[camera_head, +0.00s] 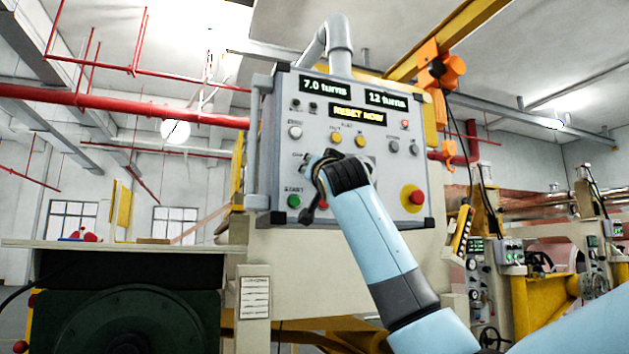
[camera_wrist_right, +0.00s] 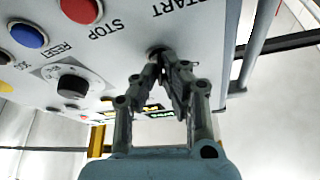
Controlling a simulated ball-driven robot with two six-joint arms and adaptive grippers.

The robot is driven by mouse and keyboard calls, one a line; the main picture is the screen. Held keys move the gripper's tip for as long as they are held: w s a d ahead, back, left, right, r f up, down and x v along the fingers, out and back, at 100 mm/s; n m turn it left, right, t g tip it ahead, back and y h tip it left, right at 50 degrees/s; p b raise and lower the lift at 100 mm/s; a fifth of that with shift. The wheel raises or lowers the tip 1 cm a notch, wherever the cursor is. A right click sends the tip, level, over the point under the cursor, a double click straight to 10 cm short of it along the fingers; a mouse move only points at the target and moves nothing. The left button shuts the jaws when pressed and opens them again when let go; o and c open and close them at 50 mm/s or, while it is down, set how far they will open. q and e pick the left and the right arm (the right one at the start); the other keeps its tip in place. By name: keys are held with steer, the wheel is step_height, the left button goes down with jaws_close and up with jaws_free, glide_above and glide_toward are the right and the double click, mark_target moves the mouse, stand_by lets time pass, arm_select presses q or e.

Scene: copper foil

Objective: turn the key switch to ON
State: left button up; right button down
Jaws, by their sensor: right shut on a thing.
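My right gripper (camera_head: 322,172) is at the lower left of the grey control panel (camera_head: 282,130), above the green START button (camera_head: 293,201). In the right wrist view its fingers (camera_wrist_right: 165,60) are shut together at the panel face, on the key switch (camera_wrist_right: 154,51), of which only a small dark part shows. The fingers hide the key and its ON mark, so its position cannot be told. The displays (camera_head: 358,115) read "7.0 turns", "12 turns" and "RESET NOW". My left gripper is not in view.
The wrist view shows a black rotary knob (camera_wrist_right: 72,82), a blue RESET button (camera_wrist_right: 29,35) and a red STOP button (camera_wrist_right: 82,9) beside my fingers. A grey handle (camera_head: 252,150) runs along the panel's left side. Red pipes (camera_head: 120,105) cross behind.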

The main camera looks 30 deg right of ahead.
steer(key=shift+f+m+g+h+b, duration=0.1)
steer(key=shift+m+g+h+b, duration=0.45)
steer(key=shift+m, duration=1.05)
steer(key=c, duration=1.5)
jaws_free()
steer(key=shift+h, duration=0.25)
steer(key=v, duration=1.2)
steer(key=shift+m, duration=0.3)
